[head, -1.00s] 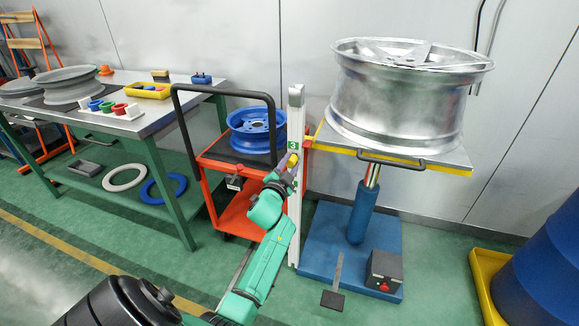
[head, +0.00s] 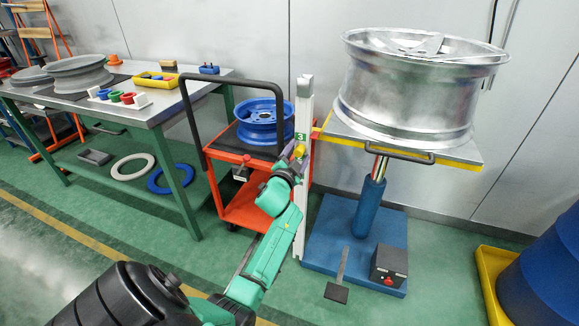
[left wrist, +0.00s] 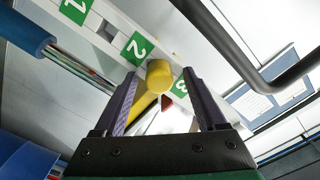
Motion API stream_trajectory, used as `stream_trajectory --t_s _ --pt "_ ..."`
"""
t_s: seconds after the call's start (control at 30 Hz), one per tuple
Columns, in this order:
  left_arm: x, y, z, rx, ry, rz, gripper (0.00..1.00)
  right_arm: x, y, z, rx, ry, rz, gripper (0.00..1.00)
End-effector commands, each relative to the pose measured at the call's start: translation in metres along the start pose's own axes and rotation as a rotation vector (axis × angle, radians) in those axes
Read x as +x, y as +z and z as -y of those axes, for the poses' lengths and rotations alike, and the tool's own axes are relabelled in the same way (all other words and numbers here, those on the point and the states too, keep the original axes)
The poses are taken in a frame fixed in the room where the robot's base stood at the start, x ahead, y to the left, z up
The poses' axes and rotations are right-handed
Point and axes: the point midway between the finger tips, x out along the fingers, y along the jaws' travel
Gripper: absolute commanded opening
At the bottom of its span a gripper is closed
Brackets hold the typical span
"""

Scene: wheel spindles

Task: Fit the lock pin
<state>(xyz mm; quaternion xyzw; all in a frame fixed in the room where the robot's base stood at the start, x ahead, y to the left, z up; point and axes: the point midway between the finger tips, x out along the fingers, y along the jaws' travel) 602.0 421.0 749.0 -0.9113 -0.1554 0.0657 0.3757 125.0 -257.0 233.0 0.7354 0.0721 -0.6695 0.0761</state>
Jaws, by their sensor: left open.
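The lock pin looks to be the yellow round-ended piece (left wrist: 160,75) at the white numbered post in the left wrist view. It shows small in the head view (head: 299,151). The white post (head: 303,190) stands beside the lift table and carries green labels 1, 2 and 3. My left gripper (left wrist: 160,95) is open, its two fingers on either side of the yellow piece, with visible gaps. In the head view the left gripper (head: 298,160) is at the post just below label 3, partly hidden by its own wrist. My right gripper is not in view.
A silver wheel (head: 405,95) lies on the lift table (head: 465,153), right of the post. A red cart (head: 238,195) with a black handle and a blue wheel (head: 258,122) stands close on the left. A workbench (head: 150,110) is farther left.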

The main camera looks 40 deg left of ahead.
Motion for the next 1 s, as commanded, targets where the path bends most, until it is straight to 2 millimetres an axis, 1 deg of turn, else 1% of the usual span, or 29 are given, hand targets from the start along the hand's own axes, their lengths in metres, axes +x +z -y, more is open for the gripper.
stream_trajectory --t_s 0.17,0.27,0.4,0.5,0.6,0.7,0.8,1.0 --pt "0.000 0.000 0.000 0.000 0.000 0.000 0.73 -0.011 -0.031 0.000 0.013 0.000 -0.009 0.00" --pt "-0.024 0.000 0.000 0.000 0.003 0.002 0.73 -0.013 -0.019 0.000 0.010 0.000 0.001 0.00" --pt "-0.064 -0.001 0.001 0.000 0.002 0.003 0.73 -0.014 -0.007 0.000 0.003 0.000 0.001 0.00" --pt "-0.095 0.000 0.000 -0.001 0.002 0.004 0.73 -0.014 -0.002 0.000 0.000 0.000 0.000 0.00" --pt "-0.120 0.001 0.000 -0.001 0.001 0.004 0.73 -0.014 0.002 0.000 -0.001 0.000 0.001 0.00" --pt "-0.137 0.001 -0.001 -0.001 0.001 0.001 0.73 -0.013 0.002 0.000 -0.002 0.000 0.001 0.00" --pt "-0.145 0.000 0.000 0.000 0.000 0.001 0.73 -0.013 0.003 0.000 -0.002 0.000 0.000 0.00" --pt "-0.146 0.000 0.000 0.001 -0.001 -0.001 0.73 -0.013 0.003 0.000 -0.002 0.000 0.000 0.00"
